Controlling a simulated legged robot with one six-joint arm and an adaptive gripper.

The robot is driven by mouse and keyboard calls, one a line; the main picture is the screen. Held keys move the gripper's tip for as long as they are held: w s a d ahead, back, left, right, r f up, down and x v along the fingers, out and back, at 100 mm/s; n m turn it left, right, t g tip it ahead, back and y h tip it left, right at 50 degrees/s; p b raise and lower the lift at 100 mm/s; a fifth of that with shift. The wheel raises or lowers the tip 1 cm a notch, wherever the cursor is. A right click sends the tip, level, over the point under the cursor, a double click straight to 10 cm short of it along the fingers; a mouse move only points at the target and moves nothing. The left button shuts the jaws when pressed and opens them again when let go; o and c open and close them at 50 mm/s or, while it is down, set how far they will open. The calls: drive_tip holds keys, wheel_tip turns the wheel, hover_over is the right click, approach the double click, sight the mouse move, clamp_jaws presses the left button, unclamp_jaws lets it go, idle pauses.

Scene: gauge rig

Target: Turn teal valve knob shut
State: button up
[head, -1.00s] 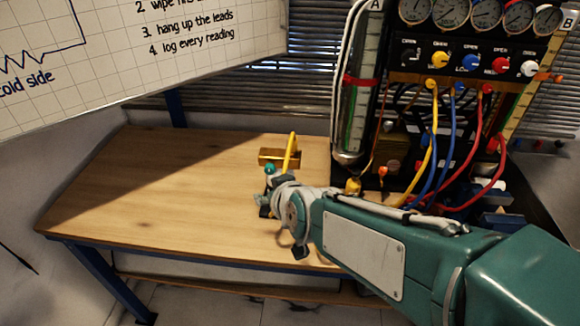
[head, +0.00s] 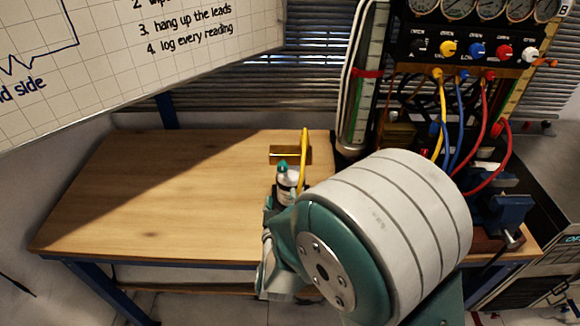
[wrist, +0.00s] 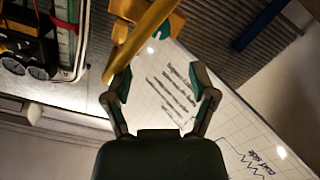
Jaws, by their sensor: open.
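No clearly teal valve knob shows on the panel (head: 437,68). Its row has yellow (head: 448,48), blue (head: 477,50), red (head: 504,53) and white (head: 530,55) knobs, and the leftmost place looks dark. A small teal-topped piece (head: 282,165) shows on the bench beyond my arm; I cannot tell what it is. My gripper (wrist: 163,88) is open and empty in the wrist view, its fingers spread. A yellow bar (wrist: 140,40) crosses close by the left finger. In the head view my arm hides most of the gripper.
A brass block (head: 280,154) with a yellow upright bar (head: 304,160) stands on the wooden bench (head: 170,200). Coloured leads hang from the panel. A blue vise (head: 505,212) sits at right. The bench's left side is clear; a whiteboard (head: 130,60) fills the upper left.

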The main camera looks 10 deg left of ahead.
sight(282, 170)
drive_tip(key=x, duration=0.9)
drive_tip(key=shift+w+a, duration=0.3)
drive_tip(key=shift+a, duration=0.05)
drive_tip(key=shift+w+d, duration=0.1)
drive_tip(key=shift+w, duration=0.2)
drive_tip(key=shift+d, duration=0.15)
clamp_jaws()
